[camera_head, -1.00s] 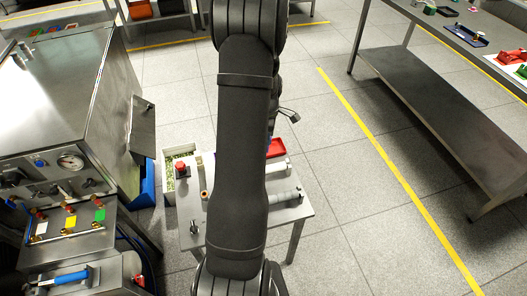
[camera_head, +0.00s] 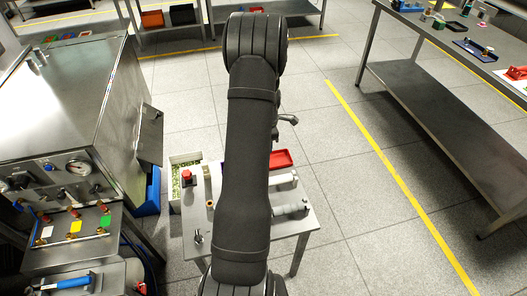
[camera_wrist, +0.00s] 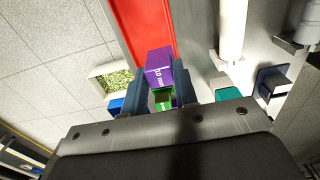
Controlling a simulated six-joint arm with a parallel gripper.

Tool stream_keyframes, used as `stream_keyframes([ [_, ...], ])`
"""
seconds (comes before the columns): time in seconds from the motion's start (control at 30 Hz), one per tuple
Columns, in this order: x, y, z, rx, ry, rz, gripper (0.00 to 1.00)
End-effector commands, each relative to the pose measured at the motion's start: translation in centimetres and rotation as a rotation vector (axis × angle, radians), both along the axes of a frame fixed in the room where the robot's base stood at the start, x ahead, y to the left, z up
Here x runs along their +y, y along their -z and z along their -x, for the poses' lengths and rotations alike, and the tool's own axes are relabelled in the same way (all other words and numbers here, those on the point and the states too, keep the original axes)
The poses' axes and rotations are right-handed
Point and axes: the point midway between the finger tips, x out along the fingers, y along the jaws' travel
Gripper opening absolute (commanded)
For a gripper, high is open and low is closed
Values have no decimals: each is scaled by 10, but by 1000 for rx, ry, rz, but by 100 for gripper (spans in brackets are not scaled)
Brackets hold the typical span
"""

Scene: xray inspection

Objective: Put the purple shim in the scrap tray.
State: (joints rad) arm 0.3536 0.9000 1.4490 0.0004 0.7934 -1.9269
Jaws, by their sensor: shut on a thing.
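The purple shim (camera_wrist: 158,68), a block with white "10 mm" lettering, is held between the two fingers of my gripper (camera_wrist: 157,90) in the wrist view. A red tray (camera_wrist: 146,22), which looks like the scrap tray, lies just beyond the shim in that view. It also shows in the head view (camera_head: 282,158), partly hidden behind my arm, at the back of a small table. I cannot tell the height of the shim over the table. My gripper and the shim are hidden in the head view.
A green block (camera_wrist: 163,100) shows between my fingers, below the shim. Blue and teal pieces flank the fingers. White and grey cylinders (camera_wrist: 232,30) lie right of the tray. A bin of green bits (camera_head: 187,175) and a red button (camera_head: 187,177) are at the table's left.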

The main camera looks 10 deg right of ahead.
Motion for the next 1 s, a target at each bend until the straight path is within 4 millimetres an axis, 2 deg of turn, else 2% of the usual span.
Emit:
stream_keyframes([
  [0.17,13,12,-15,-1,0,0,4],
  [0.33,14,23,-17,1,2,0,4],
  [0.53,14,51,-16,2,2,-1,4],
  [0.93,14,57,-17,-1,2,0,4],
  [0.97,14,56,-17,-1,2,0,32],
  [1.0,14,56,-17,-1,2,0,40],
])
